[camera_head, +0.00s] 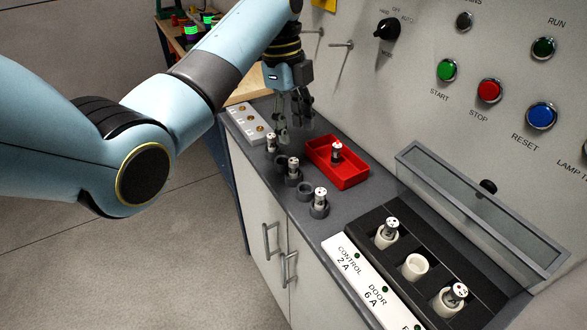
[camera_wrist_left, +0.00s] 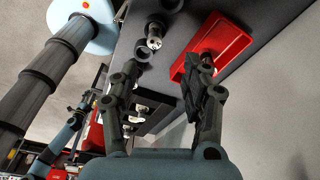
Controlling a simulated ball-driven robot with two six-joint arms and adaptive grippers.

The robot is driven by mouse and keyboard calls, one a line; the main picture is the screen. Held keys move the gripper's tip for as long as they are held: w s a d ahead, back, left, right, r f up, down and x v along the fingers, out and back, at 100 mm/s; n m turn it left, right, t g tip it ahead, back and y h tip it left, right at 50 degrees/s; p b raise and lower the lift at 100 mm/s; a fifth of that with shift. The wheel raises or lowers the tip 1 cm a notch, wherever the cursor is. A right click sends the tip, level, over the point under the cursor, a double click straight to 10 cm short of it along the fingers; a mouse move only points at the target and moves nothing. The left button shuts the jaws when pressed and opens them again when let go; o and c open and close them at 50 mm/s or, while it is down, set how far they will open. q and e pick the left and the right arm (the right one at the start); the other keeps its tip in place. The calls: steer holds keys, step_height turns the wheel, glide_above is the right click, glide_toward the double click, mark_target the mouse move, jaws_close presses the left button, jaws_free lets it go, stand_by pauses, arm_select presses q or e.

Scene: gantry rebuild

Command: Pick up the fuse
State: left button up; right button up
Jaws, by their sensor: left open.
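My left gripper (camera_head: 294,122) is open and empty above the counter, beside the red tray. Its two fingers also show in the left wrist view (camera_wrist_left: 167,75). Another fuse (camera_head: 336,151) stands in the red tray (camera_head: 351,178). In the left wrist view a fuse (camera_wrist_left: 154,38) shows between and beyond the fingers, and a finger partly covers the fuse in the tray (camera_wrist_left: 235,42).
The control panel (camera_head: 410,75) bounds the counter. An empty cup (camera_head: 305,190) stands among the others.

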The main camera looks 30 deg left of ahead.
mark_target(293, 160)
arm_select(q)
steer(key=f, duration=0.3)
steer(key=shift+s+d+f, duration=0.1)
steer(key=shift+d+f, duration=0.05)
steer(key=shift+d, duration=0.05)
steer(key=f, duration=0.3)
steer(key=f+p, duration=0.1)
steer(key=shift+s+f, duration=0.2)
steer(key=shift+s, duration=0.2)
steer(key=shift+d+f, duration=0.15)
steer(key=shift+f, duration=0.3)
jaws_close()
